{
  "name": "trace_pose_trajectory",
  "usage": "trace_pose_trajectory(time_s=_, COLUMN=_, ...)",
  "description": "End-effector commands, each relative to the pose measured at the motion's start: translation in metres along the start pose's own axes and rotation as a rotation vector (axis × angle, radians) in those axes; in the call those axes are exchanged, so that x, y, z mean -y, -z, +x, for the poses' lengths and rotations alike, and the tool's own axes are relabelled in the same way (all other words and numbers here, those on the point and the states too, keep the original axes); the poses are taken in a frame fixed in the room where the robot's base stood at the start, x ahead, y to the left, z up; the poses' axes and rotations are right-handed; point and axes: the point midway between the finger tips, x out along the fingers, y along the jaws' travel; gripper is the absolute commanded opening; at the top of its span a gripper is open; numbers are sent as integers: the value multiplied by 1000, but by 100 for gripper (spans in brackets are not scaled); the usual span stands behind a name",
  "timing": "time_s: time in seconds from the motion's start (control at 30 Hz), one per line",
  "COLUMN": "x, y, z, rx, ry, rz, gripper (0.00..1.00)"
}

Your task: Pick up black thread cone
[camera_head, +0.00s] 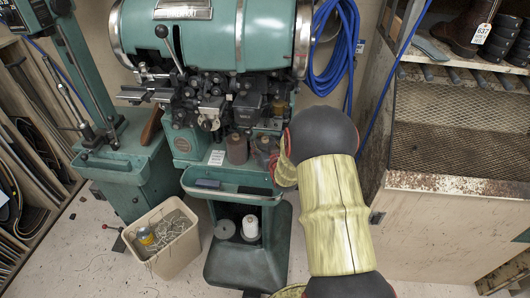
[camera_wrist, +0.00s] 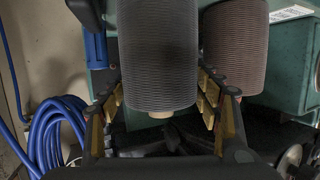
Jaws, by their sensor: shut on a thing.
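The black thread cone (camera_wrist: 158,55) fills the upper middle of the wrist view, ridged with wound thread, with a pale core end showing. My gripper (camera_wrist: 160,108) has its yellow-padded fingers on either side of this cone and is shut on it. In the head view the dark cone (camera_head: 264,143) shows only partly at the machine's front, beside my arm. My gripper's fingertips are mostly hidden there behind my arm. I cannot tell whether the cone is clear of its support.
A reddish-brown thread cone (camera_head: 236,149) stands close beside the black one, also seen in the wrist view (camera_wrist: 236,45). The green stitching machine (camera_head: 205,40) rises behind. A blue hose (camera_head: 338,60) hangs at right. A bin (camera_head: 163,240) and white cone (camera_head: 251,226) are lower down.

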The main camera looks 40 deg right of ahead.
Motion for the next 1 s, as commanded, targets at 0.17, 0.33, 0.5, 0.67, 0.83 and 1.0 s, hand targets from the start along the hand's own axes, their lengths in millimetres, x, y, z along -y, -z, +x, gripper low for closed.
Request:
trace_pose_trajectory(time_s=0.17, x=0, y=0, z=0, rx=0, ry=0, rz=0, gripper=34)
trace_pose_trajectory(time_s=0.33, x=0, y=1, z=0, rx=-2, ry=0, rz=0, gripper=29)
trace_pose_trajectory(time_s=0.5, x=0, y=1, z=0, rx=-2, ry=0, rz=0, gripper=29)
trace_pose_trajectory(time_s=0.67, x=-1, y=6, z=-4, rx=-2, ry=0, rz=0, gripper=29)
trace_pose_trajectory(time_s=0.83, x=-2, y=25, z=-10, rx=-4, ry=0, rz=-1, gripper=29)
trace_pose_trajectory(time_s=1.0, x=-2, y=53, z=-19, rx=-4, ry=0, rz=-1, gripper=29)
